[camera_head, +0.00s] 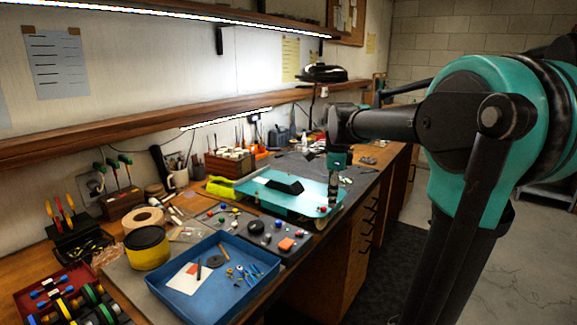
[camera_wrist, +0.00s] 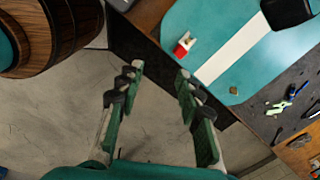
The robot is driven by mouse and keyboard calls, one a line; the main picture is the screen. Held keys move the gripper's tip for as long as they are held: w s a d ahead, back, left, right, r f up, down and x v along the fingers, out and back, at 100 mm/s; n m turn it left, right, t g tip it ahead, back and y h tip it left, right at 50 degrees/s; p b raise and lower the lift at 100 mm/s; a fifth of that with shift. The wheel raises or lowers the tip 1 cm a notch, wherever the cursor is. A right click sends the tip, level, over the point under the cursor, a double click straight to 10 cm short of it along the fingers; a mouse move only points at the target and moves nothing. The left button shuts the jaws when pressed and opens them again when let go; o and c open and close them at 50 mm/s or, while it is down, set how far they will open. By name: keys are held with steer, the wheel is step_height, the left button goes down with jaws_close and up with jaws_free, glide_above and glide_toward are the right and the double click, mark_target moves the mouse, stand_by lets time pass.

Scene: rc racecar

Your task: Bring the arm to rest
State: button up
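My gripper (camera_wrist: 160,72) is open in the wrist view, with its two green-padded fingers apart and nothing between them. It hangs over the grey floor just off the bench's front edge, close to the teal car body (camera_wrist: 210,25). In the head view my gripper (camera_head: 333,186) points down from the end of my arm, at the right end of the teal car body (camera_head: 250,188). That view is too small to show its fingertips clearly. The body has a white stripe and a black cockpit (camera_wrist: 287,12). I cannot tell from the head view whether my gripper touches it.
A blue tray (camera_head: 222,308) with small tools, a yellow tin (camera_head: 147,247) and loose parts stand on the bench. A small red and white piece (camera_wrist: 184,44) sits by the car body's edge. A wooden barrel-like thing (camera_wrist: 85,25) is at left. Floor shows between.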

steer(key=s+d+f+n+t, duration=0.1)
steer(key=s+d+f+n, duration=0.1)
steer(key=s+f+n, duration=0.7)
steer(key=s+d+f+n+t, duration=0.2)
steer(key=s+f+n, duration=0.8)
steer(key=f, duration=0.2)
steer(key=shift+s+f, duration=0.35)
steer(key=shift+f, duration=0.05)
